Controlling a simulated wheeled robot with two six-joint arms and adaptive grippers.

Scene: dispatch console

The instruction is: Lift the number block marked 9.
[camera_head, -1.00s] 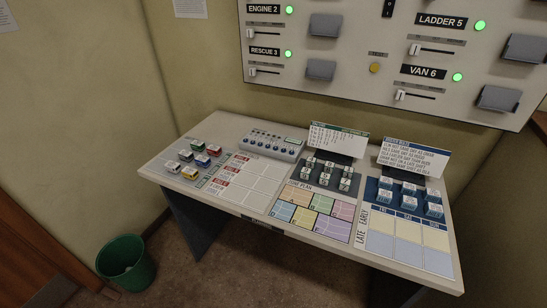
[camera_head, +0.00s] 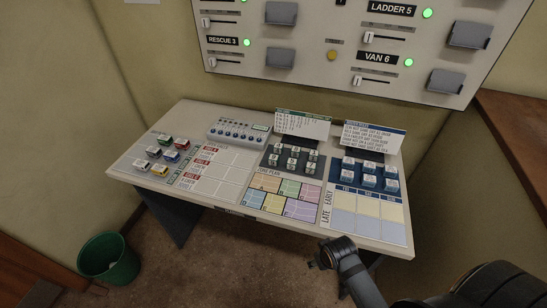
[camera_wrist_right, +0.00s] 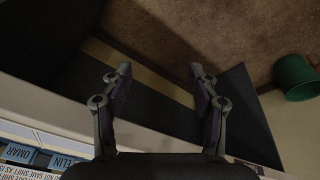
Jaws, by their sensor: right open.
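My right gripper (camera_head: 322,260) is low in front of the desk's front edge, well apart from the blocks. In the right wrist view the same gripper (camera_wrist_right: 158,78) is open with nothing between its fingers. My left gripper is not in view.
The desk (camera_head: 150,185) also carries toy vehicles (camera_head: 163,153), a button console (camera_head: 238,131), coloured zone plan cards (camera_head: 284,195) and blue name blocks (camera_head: 366,174). Two upright cards stand behind the blocks. A green bin (camera_head: 108,258) stands on the floor at left.

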